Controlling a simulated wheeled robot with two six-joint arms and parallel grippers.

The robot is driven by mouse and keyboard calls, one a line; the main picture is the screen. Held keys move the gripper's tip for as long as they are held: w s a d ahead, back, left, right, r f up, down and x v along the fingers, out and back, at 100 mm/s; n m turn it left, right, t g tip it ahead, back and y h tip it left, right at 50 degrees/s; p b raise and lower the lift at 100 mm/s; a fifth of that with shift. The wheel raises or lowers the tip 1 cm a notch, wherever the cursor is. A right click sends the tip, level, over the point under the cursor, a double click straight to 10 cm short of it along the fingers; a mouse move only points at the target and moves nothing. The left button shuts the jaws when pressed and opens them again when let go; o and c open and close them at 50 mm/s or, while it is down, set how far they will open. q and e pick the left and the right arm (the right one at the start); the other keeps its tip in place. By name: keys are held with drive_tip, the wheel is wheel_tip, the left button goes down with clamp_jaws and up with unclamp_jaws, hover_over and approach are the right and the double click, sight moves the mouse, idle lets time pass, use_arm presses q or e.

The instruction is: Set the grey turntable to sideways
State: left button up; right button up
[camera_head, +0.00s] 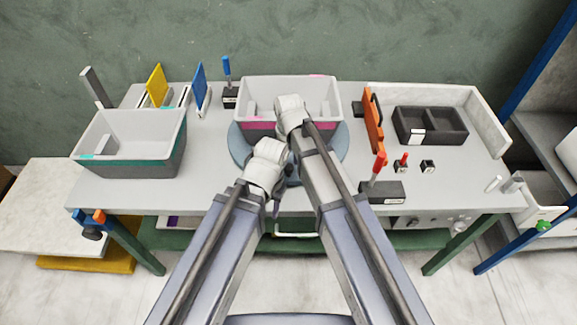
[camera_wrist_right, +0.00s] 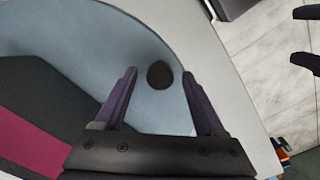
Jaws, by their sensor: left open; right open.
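The grey turntable is a blue-grey disc (camera_head: 237,147) on the table. A light grey bin with a pink band (camera_head: 262,126) stands on it, its long side running left to right. In the right wrist view the disc (camera_wrist_right: 90,25) carries a dark round spot, knob or hole (camera_wrist_right: 159,75), near its rim. My right gripper (camera_wrist_right: 166,72) is open, its fingers on either side of that spot; contact cannot be told. Its fingers are hidden in the head view. My left gripper (camera_head: 275,203) is open near the disc's front edge; its fingertips show at the right wrist view's edge.
A grey bin with a teal band (camera_head: 165,165) stands at the left. Yellow (camera_head: 157,85) and blue (camera_head: 200,88) plates stand behind it. An orange panel (camera_head: 373,120), a black two-compartment tray (camera_head: 447,138) and a red-handled block (camera_head: 381,190) are at the right.

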clamp_jaws()
idle(0.5)
idle(0.8)
